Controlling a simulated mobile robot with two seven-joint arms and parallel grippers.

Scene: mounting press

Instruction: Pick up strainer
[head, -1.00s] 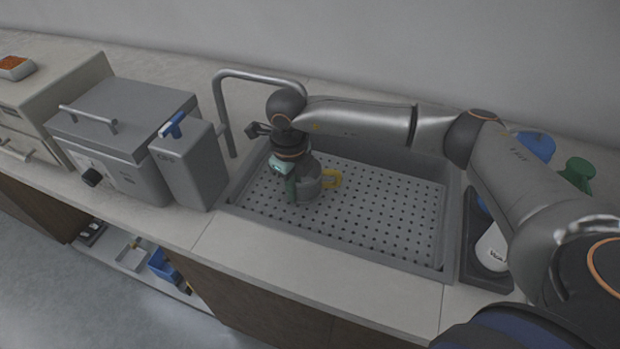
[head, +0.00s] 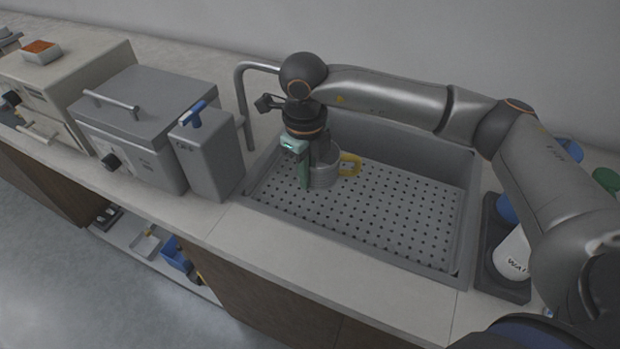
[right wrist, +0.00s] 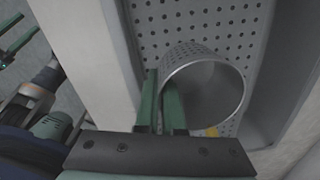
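The strainer (head: 324,174) is a grey, perforated cup with a yellow handle (head: 350,164), at the back left of the sink. In the right wrist view the strainer (right wrist: 218,92) shows its round open mouth. My right gripper (head: 304,180) reaches down at the strainer's left side. In the right wrist view its green fingers (right wrist: 161,100) are close together at the strainer's near-left rim and look shut on its wall; the contact is partly hidden. Whether the strainer is off the sink floor cannot be told. My left gripper (right wrist: 18,36) shows at the left edge of the right wrist view, fingers apart and empty.
The sink's perforated floor (head: 400,215) is clear right of the strainer. A grey faucet (head: 240,100) and a grey box with a blue handle (head: 207,158) stand left of it. A dark tray (head: 490,275) with a white bottle (head: 513,255) is at the right.

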